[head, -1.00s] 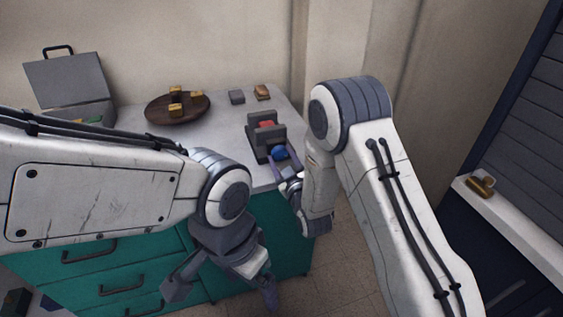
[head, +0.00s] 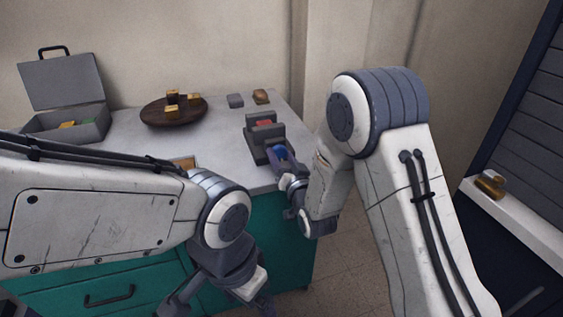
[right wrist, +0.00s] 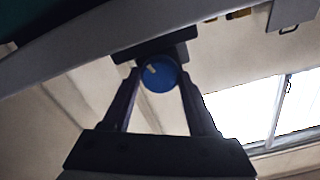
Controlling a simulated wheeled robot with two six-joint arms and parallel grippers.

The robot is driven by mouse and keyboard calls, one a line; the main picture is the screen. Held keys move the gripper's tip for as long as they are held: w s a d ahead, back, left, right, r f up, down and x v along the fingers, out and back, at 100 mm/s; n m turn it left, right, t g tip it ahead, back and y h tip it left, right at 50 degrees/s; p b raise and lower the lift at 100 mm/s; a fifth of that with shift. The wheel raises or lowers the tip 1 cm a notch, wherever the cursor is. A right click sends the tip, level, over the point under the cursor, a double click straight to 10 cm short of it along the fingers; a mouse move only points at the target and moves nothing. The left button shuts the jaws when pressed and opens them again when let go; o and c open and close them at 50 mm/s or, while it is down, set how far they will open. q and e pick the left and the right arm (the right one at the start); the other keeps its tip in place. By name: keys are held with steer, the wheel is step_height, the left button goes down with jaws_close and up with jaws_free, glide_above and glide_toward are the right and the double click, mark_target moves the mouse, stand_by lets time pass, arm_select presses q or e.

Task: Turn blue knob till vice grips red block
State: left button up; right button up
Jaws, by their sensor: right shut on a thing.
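The dark grey vice (head: 254,148) stands at the right front corner of the worktop. The red block (head: 264,124) sits between its jaws; from here I cannot tell whether both jaws touch it. The blue knob (head: 281,152) is on the vice's near side. My right gripper (head: 282,157) is shut on the knob. In the right wrist view, the round blue knob (right wrist: 158,79), with a pale mark at its upper left, sits between the two fingertips (right wrist: 161,72). My left gripper (head: 218,302) hangs open and empty in front of the drawers, partly cut off by the frame.
A round wooden board (head: 151,117) with several brass blocks, an open grey case (head: 60,125) and two small blocks lie behind and left on the worktop (head: 222,130). Teal drawers (head: 60,290) are below. A ledge (head: 520,225) with a brass item is at right.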

arm_select(q)
steer(key=shift+f, duration=0.4)
arm_select(e)
steer(key=shift+d+m, duration=0.1)
steer(key=shift+m, duration=0.5)
arm_select(q)
steer(key=shift+b, duration=0.3)
arm_select(e)
steer(key=o, duration=1.4)
steer(key=shift+c, duration=0.2)
arm_select(q)
steer(key=shift+f, duration=0.1)
